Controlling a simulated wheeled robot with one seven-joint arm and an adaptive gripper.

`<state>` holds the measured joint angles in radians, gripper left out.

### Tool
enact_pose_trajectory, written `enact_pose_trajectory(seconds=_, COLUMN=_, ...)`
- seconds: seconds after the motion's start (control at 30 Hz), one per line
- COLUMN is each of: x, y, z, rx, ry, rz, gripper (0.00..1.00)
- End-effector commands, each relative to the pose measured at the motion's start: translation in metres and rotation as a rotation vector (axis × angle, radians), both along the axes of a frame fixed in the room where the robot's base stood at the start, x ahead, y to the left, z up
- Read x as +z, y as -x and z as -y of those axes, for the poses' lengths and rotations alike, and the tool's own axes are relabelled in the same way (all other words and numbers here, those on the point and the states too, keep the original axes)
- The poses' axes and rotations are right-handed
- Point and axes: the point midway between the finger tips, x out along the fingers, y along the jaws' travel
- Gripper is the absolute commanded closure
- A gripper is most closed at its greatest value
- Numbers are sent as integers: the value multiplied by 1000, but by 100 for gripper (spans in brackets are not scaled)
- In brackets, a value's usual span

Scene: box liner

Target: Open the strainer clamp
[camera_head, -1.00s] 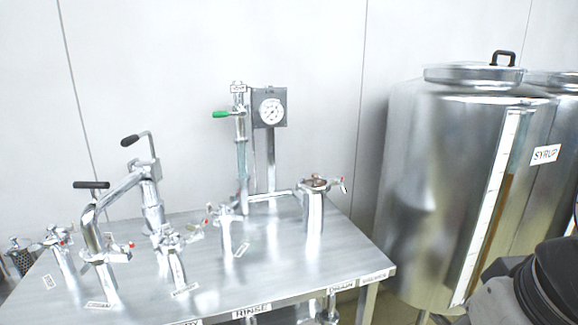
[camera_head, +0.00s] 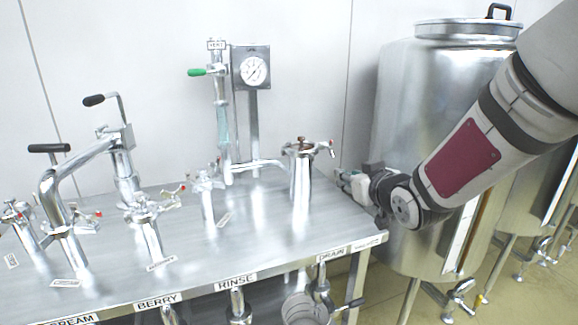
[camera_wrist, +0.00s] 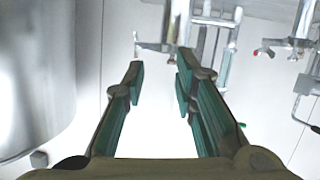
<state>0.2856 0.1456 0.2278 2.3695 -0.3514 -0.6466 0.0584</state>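The strainer is probably the upright steel canister (camera_head: 301,185) at the right of the bench in the head view. A brown knob (camera_head: 303,145) is on its lid, and a small red-tipped lever (camera_head: 325,150) sticks out to its right. Steel fittings (camera_wrist: 195,20) show beyond the fingertips; I cannot tell which one is the clamp.
A gauge (camera_head: 254,71) and a green-handled pipe (camera_head: 198,72) stand behind the canister. Several valve fittings (camera_head: 145,225) and a pump lever (camera_head: 48,148) crowd the bench's left. A large steel tank (camera_head: 405,100) stands right of the bench.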

Motion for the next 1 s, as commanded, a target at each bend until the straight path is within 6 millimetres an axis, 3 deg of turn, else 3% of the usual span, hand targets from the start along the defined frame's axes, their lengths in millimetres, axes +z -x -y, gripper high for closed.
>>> enact_pose_trajectory(seconds=0.03, x=-15, y=-14, z=-3, rx=22, ry=-33, rz=39, gripper=74)
enact_pose_trajectory(seconds=0.23, x=-28, y=-42, z=-15, rx=97, ry=-147, rz=204, gripper=74)
enact_pose_trajectory(seconds=0.57, x=-28, y=-58, z=-22, rx=124, ry=-194, rz=273, gripper=74)
enact_pose_trajectory(seconds=1.0, x=-28, y=-136, z=-47, rx=123, ry=-194, rz=272, gripper=74)
